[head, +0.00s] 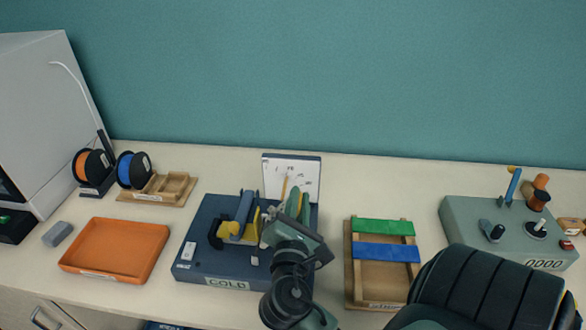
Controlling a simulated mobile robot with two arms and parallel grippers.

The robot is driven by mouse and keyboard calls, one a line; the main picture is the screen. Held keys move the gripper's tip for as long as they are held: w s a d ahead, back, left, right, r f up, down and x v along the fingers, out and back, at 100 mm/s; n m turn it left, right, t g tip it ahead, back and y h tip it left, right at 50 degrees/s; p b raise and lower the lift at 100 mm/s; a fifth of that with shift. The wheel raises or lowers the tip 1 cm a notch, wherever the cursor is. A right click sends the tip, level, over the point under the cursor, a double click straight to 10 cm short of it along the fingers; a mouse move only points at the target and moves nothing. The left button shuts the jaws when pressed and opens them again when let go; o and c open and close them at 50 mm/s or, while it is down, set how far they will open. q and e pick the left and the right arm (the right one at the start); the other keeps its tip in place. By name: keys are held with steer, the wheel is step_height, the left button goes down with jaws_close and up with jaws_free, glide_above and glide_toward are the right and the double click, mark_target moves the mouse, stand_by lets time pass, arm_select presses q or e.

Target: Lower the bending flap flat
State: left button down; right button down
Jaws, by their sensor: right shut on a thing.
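The bending device stands on a dark blue base (195,232) with a "COLD" label on its front. On it are a blue bar (243,212), yellow parts (232,229) and a small dark clamp-like part at the left. My right gripper (284,217) reaches in from the front over the right half of the base and is shut on part of the device, seemingly the bending flap. My gripper and wrist cover most of that part, so I cannot tell the flap's angle. My left gripper is out of view.
A white board (291,177) stands behind the device. An orange tray (115,250) is left, with spools (134,170) behind it. A wooden frame with green and blue strips (385,240) is right, then a grey-green control box (475,222). Bare table shows between them.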

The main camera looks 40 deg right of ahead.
steer(key=shift+s+f, duration=0.1)
steer(key=shift+f, duration=0.05)
steer(key=c, duration=1.4)
jaws_free()
steer(key=shift+c, duration=0.2)
steer(key=b+v, duration=0.2)
steer(key=v, duration=0.5)
steer(key=shift+s+a+b, duration=0.25)
steer(key=shift+b, duration=0.05)
